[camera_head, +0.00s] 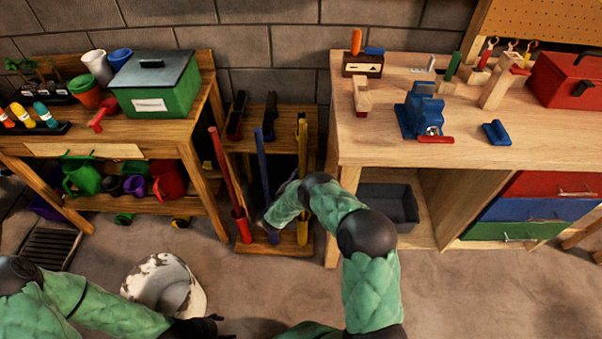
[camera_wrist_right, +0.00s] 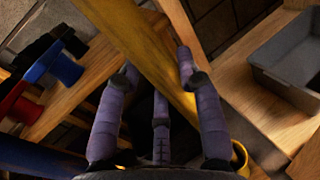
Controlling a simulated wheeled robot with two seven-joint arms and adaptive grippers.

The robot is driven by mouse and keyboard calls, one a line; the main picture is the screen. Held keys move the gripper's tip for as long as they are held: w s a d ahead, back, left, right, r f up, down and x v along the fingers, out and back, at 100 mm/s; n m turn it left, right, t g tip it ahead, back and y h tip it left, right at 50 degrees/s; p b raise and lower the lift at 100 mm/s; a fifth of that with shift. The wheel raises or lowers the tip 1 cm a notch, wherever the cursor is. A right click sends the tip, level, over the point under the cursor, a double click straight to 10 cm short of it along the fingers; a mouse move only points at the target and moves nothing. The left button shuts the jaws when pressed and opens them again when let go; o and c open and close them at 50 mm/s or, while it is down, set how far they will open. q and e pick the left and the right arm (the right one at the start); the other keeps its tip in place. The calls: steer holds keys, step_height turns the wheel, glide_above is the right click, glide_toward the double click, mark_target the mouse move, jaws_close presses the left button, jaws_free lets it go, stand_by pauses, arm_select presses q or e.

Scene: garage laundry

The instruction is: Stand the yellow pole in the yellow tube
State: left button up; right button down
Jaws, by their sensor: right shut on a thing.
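The yellow pole (camera_head: 302,143) stands close to upright at the right of the low wooden rack; my right arm hides its middle. The yellow tube (camera_head: 302,232) is at the rack's base below it. In the right wrist view my right gripper (camera_wrist_right: 158,68) is shut on the yellow pole (camera_wrist_right: 133,42), which runs down toward the yellow tube's rim (camera_wrist_right: 241,157). My fingers cover the pole's lower part, so I cannot tell whether its end is inside the tube. My left gripper (camera_head: 198,326) is low at the left; its fingers are unclear.
A red pole (camera_head: 224,165) and a blue pole (camera_head: 263,165) stand beside the yellow one. The wooden workbench (camera_head: 350,140) is close on the right, with a grey bin (camera_head: 390,205) below.

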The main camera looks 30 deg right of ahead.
steer(key=shift+f, duration=1.45)
steer(key=c, duration=0.7)
jaws_free()
steer(key=shift+c, duration=0.2)
steer(key=shift+a, duration=0.1)
steer(key=v, duration=1.2)
steer(key=shift+f, duration=0.1)
